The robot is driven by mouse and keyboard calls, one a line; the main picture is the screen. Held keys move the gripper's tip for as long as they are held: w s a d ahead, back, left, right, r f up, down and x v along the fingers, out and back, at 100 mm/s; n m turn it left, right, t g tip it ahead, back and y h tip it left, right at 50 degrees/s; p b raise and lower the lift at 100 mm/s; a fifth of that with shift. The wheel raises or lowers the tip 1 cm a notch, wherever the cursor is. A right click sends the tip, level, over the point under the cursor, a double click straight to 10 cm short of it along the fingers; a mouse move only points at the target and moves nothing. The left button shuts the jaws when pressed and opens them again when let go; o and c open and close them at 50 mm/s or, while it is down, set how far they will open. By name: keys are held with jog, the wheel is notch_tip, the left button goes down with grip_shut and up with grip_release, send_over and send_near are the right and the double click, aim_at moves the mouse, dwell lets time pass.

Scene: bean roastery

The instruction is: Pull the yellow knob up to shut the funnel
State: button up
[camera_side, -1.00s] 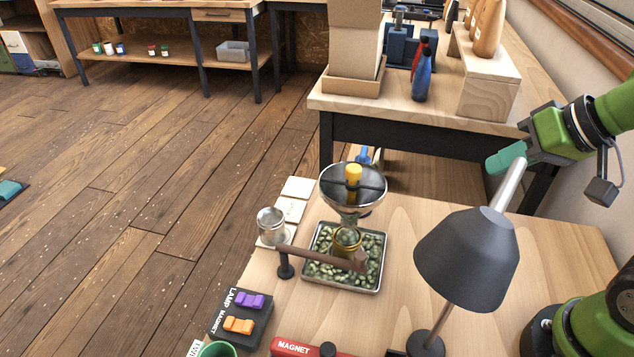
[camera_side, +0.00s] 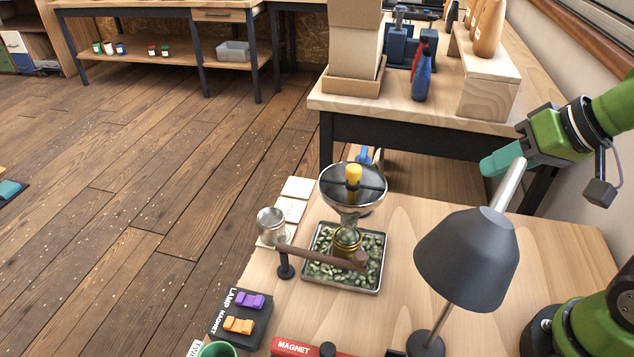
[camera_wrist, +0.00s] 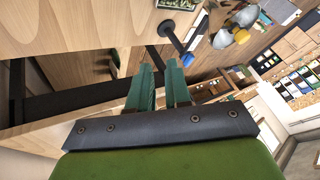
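The yellow knob (camera_side: 353,174) stands upright in the middle of the metal funnel (camera_side: 334,197), at a dark crossbar. Greenish beans show at the funnel's neck, above a brass-coloured cup (camera_side: 347,240). A metal tray (camera_side: 306,279) of green beans lies beneath. My gripper (camera_side: 487,167) is in the air to the right of the funnel, well apart from the knob. In the wrist view its two teal fingers (camera_wrist: 159,68) have a gap between them and hold nothing. The funnel (camera_wrist: 247,16) and what looks like the knob (camera_wrist: 242,37) show at the upper right there.
A dark desk lamp (camera_side: 466,255) stands at the front right of the bench. A brown bar on a black post (camera_side: 285,263) crosses in front of the tray. A glass jar (camera_side: 271,224) stands left of the funnel. A switch box (camera_side: 243,315) and red magnet bar (camera_side: 300,348) lie in front.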

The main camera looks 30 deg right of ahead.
jog(key=o, duration=0.6)
jog(key=w+a+r+n+g, duration=0.2)
jog(key=w+a, duration=0.2)
jog(key=w, duration=0.1)
jog(key=shift+w, duration=0.3)
notch_tip(320, 180, up, 11)
jog(key=n+g+h, duration=0.2)
jog(key=g, duration=0.3)
send_over(354, 167)
notch_tip(354, 167, down, 16)
jog(key=shift+r, duration=0.1)
jog(key=shift+c, duration=0.2)
grip_shut()
